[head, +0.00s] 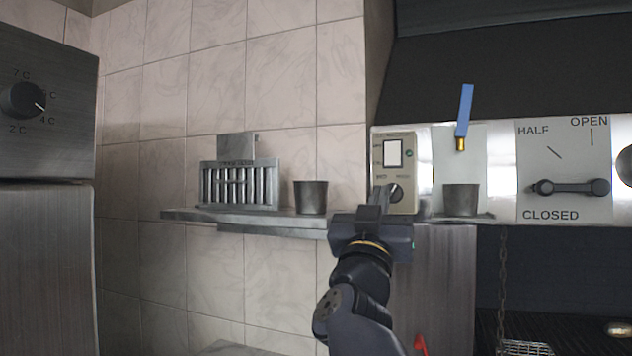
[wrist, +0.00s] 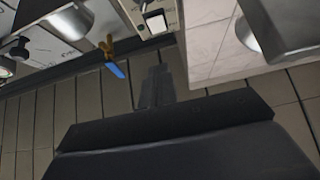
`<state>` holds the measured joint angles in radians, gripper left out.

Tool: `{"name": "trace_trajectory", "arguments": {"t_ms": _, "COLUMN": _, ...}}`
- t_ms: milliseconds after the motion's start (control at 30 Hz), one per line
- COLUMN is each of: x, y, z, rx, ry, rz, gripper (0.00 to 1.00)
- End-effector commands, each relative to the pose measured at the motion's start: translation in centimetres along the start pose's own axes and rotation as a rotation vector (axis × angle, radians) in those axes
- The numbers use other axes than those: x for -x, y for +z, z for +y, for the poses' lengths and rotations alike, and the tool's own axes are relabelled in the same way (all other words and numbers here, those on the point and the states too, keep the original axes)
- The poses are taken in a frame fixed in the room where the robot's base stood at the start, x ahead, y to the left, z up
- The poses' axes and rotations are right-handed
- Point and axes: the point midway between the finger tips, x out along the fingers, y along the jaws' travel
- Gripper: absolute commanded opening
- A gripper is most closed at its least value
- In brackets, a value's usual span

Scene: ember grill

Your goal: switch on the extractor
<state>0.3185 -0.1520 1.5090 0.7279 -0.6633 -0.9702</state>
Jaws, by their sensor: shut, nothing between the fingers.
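A beige control box (head: 381,172) is on the wall panel, with a white rectangle (head: 393,153) in a dark frame and a black dial (head: 395,193) below. Its small lettering is unreadable; I cannot tell whether it is the extractor's control. In the wrist view the white rectangle (wrist: 157,23) shows at the top. My gripper (head: 380,199) is shut and empty, in front of the box's lower part in the head view, hiding part of its lower edge. In the wrist view my gripper's fingers (wrist: 154,87) appear below the box, apart from it in the picture.
A blue lever (head: 464,108) on a brass fitting stands right of the box. Further right is a damper handle (head: 570,187), lying level. A metal cup (head: 311,198) and a rack (head: 238,184) stand on the shelf (head: 180,214); another cup (head: 461,200) is right of the box.

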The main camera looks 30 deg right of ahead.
Motion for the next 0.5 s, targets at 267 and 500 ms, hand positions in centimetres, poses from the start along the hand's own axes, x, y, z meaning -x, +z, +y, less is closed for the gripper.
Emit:
{"name": "trace_trajectory", "arguments": {"t_ms": 267, "x": -5.3, "y": -0.2, "z": 0.0, "rx": 0.004, "ry": 0.001, "rz": -0.002, "gripper": 0.00}}
{"name": "trace_trajectory", "arguments": {"t_ms": 500, "x": -10.2, "y": 0.2, "z": 0.0, "rx": 0.003, "ry": 0.000, "rz": -0.004, "gripper": 0.00}}
